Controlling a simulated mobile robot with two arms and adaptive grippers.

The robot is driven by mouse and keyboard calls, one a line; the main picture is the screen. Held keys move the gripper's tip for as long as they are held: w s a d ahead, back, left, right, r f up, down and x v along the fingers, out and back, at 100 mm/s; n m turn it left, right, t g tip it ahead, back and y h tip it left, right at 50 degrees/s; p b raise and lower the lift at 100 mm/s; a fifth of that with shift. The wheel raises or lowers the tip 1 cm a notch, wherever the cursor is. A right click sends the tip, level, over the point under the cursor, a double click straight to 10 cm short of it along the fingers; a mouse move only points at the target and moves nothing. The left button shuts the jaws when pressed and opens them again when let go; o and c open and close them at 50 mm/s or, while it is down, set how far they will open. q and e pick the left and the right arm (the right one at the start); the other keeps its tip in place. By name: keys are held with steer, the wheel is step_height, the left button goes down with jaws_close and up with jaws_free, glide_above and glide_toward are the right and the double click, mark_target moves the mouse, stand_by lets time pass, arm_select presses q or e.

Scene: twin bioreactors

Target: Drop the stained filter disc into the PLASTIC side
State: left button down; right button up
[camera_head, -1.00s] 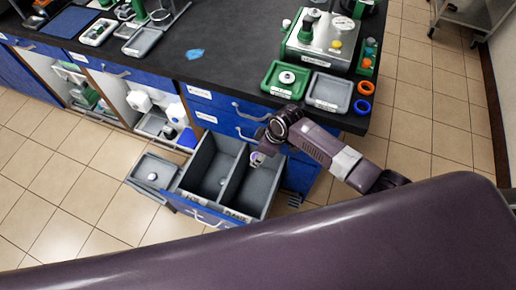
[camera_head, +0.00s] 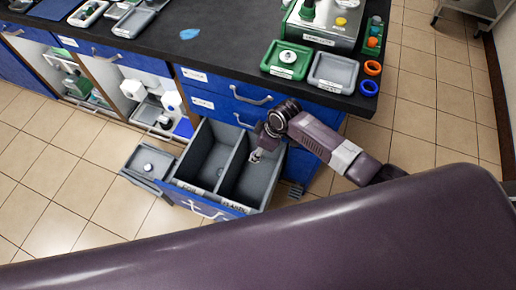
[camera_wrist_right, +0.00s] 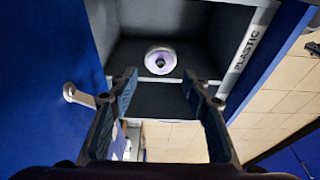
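The stained filter disc (camera_wrist_right: 160,60), a pale ring with a purple tint and dark centre, shows in the right wrist view inside the grey compartment marked PLASTIC (camera_wrist_right: 248,50). It is beyond my right fingertips and apart from them; I cannot tell whether it rests on the floor. My right gripper (camera_wrist_right: 160,88) is open, its two fingers well apart. In the head view, my right gripper (camera_head: 257,155) points down into the right-hand compartment of the open two-part drawer (camera_head: 232,163). The disc is not clear there. My left gripper is out of view.
The drawer's left compartment (camera_head: 208,160) is beside the divider. Above are the black bench (camera_head: 225,60), a green tray (camera_head: 270,66) and a grey tray (camera_head: 334,72). My own arm fills the foreground.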

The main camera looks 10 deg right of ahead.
steer(key=shift+o, duration=1)
steer(key=shift+r, duration=0.1)
steer(key=v, duration=1.1)
steer(key=shift+r, duration=0.35)
steer(key=shift+d, duration=0.15)
steer(key=s+d+f+m+h, duration=0.1)
steer(key=s+d+f+m, duration=0.15)
steer(key=f, duration=0.65)
steer(key=s+d+f+m, duration=0.2)
steer(key=s+d+f, duration=0.1)
steer(key=f, duration=0.5)
steer(key=s+d+f+m+h, duration=0.1)
steer(key=s+d+f+m, duration=0.15)
steer(key=f, duration=0.65)
steer(key=s+f, duration=0.4)
steer(key=s, duration=0.6)
steer(key=s+d+f+m, duration=0.1)
steer(key=s+f, duration=0.4)
steer(key=s, duration=0.6)
steer(key=s+f+g, duration=0.1)
steer(key=s+f, duration=0.3)
steer(key=s, duration=0.7)
steer(key=shift+d+f+m+h+p, duration=0.2)
steer(key=shift+d+m+h+p, duration=0.15)
steer(key=shift+d+m+h, duration=0.05)
